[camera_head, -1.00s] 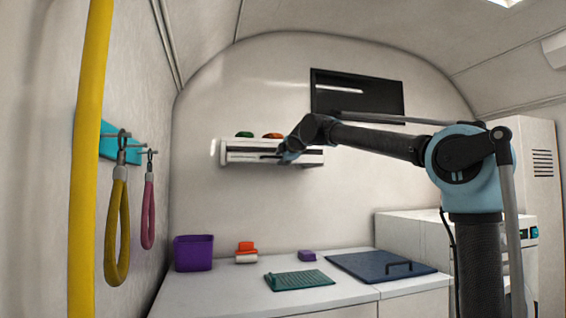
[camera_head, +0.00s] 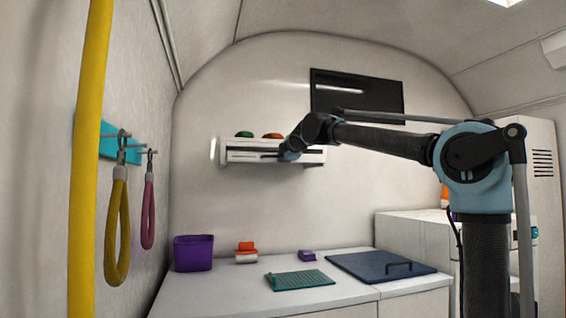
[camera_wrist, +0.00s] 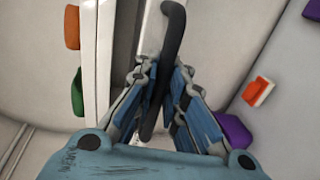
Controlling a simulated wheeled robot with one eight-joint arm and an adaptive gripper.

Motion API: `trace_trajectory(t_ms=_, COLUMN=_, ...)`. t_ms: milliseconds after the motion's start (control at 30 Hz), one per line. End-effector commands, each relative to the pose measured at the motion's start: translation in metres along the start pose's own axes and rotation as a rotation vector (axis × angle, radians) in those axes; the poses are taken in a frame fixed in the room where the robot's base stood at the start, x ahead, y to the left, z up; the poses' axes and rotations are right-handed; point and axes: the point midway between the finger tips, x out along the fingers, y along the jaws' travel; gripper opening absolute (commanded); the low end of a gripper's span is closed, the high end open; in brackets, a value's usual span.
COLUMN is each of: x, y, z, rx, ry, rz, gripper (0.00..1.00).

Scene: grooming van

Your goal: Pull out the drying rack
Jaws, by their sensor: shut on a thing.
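The drying rack (camera_head: 238,146) is a white unit on the back wall above the counter, with a dark bar handle along its front. My gripper (camera_head: 285,154) is at the right part of the rack's front. In the wrist view my gripper (camera_wrist: 162,90) has its blue-padded fingers on both sides of the black handle (camera_wrist: 173,25) and is shut on it. The white rack front (camera_wrist: 98,60) stands to the left of the handle there. The arm's end hides part of the rack's right side in the head view.
A green item (camera_head: 244,134) and an orange item (camera_head: 272,136) sit on top of the rack. Below, the counter (camera_head: 215,293) holds a purple bin (camera_head: 193,253), a teal mat (camera_head: 300,280) and a blue panel with a handle (camera_head: 375,266). A dark window (camera_head: 357,93) is above right.

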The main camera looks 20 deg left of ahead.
Motion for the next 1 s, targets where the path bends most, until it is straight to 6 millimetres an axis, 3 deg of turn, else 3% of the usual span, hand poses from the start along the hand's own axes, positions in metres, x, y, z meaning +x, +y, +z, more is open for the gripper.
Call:
trace_trajectory(t_ms=600, x=-0.130, y=-0.028, z=-0.001, rx=-0.001, ry=0.001, rz=0.000, gripper=0.00)
trace_trajectory(t_ms=800, x=-0.158, y=-0.033, z=0.000, rx=-0.001, ry=0.000, rz=0.000, gripper=0.00)
trace_trajectory(t_ms=1000, x=-0.172, y=-0.036, z=0.000, rx=0.001, ry=0.000, rz=0.000, gripper=0.00)
